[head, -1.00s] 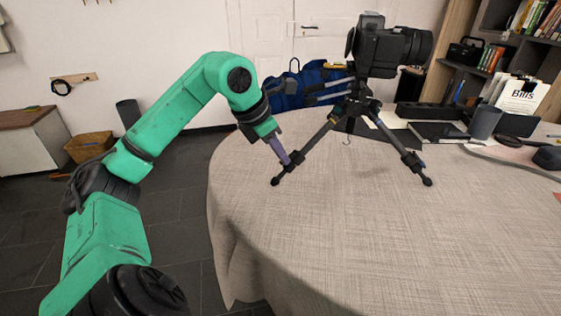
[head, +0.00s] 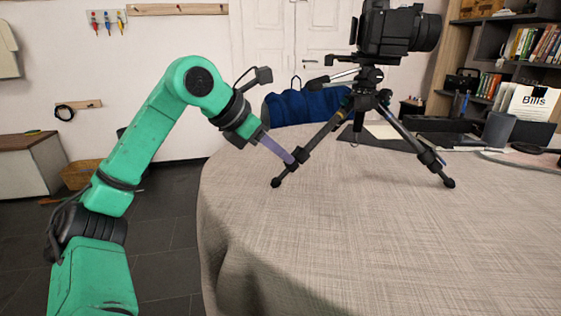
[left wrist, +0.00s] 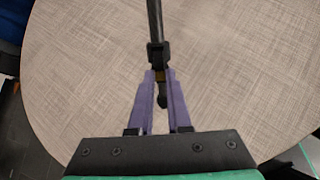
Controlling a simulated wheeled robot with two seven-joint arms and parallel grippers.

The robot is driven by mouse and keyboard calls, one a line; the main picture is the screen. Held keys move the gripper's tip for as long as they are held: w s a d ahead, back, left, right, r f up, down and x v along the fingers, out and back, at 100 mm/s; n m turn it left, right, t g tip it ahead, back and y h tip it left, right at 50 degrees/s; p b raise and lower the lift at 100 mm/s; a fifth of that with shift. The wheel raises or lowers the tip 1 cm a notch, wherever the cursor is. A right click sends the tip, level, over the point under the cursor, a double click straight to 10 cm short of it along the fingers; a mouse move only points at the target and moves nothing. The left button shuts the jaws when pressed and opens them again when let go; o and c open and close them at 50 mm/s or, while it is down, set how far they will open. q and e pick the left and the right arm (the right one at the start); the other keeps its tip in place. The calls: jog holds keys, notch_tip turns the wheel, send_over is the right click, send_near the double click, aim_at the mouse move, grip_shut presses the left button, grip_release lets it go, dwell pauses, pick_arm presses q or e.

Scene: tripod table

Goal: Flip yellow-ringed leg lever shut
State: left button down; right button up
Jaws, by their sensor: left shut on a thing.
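A black tripod (head: 327,130) stands on the cloth-covered table and carries a camera (head: 395,32). My left gripper (head: 291,160), with purple fingers, reaches the lower part of its left leg from the left. In the left wrist view the gripper (left wrist: 160,73) has its fingertips on both sides of the leg, just below a black clamp (left wrist: 156,55). The gripper is shut on the leg lever there. The lever is mostly hidden by the fingers, so its angle cannot be told. My right gripper is not in view.
The tripod's right leg (head: 425,155) stands farther along the round table (head: 400,240), whose front is clear. A dark cup (head: 498,129) and papers lie at the back right. A blue bag (head: 300,106) is behind the table.

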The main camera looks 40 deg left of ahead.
pick_arm(q)
jog(key=c, duration=0.9)
grip_release()
jog(key=shift+o, duration=0.2)
jog(key=p+v, duration=0.1)
jog(key=v, duration=1.3)
jog(key=shift+s, duration=0.25)
